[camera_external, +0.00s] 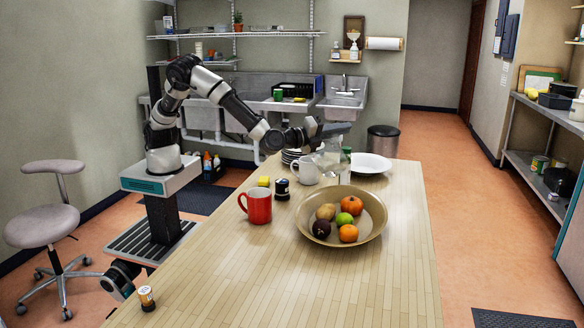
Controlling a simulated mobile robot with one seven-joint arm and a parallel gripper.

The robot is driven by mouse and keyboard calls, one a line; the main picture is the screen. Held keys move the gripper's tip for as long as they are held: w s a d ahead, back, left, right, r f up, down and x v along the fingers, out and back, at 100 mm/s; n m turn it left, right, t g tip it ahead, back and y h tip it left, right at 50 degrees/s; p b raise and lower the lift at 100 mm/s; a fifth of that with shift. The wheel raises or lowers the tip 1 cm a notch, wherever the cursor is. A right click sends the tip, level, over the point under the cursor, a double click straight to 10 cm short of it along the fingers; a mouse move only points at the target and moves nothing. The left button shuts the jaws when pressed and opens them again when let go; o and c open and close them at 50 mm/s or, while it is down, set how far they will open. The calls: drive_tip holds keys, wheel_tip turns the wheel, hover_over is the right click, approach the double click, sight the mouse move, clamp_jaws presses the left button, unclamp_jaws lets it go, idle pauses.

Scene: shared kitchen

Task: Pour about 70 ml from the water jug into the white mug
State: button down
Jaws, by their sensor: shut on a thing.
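The white mug (306,173) stands upright on the wooden table, towards its far end. A clear, see-through vessel, which looks like the water jug (328,158), is just right of the mug and close to it. My gripper (326,137) is shut on the jug near its top, above and to the right of the mug. The jug is small and pale here, so I cannot tell its tilt, its water level or whether any water is flowing. The inside of the mug is hidden.
A fruit bowl (309,231) is in front. Stacked plates (290,156), a bottle (346,160) and a white plate (373,163) stand around the jug. The table's near part is mostly clear.

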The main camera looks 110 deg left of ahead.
drive_tip(key=shift+w+d+f+m+p, duration=0.25)
drive_tip(key=shift+w+d+m+p, duration=0.2)
drive_tip(key=shift+w+d+m, duration=0.3)
drive_tip(key=shift+s+m, duration=0.1)
drive_tip(key=shift+m, duration=0.35)
drive_tip(key=shift+w+d+f, duration=0.3)
drive_tip(key=shift+f, duration=0.05)
drive_tip(key=shift+s, duration=0.1)
drive_tip(key=shift+p, duration=0.3)
drive_tip(key=shift+w+d+f+m+p, duration=0.1)
drive_tip(key=shift+w+d+m+p, duration=0.2)
drive_tip(key=shift+m+p, duration=0.3)
drive_tip(key=w+d+f+m+p, duration=0.2)
drive_tip(key=w+d+f+m, duration=0.3)
drive_tip(key=f+m, duration=0.2)
drive_tip(key=shift+w+d+f+m+g+p, duration=0.15)
drive_tip(key=shift+d+m+g+p, duration=0.15)
drive_tip(key=shift+m, duration=0.8)
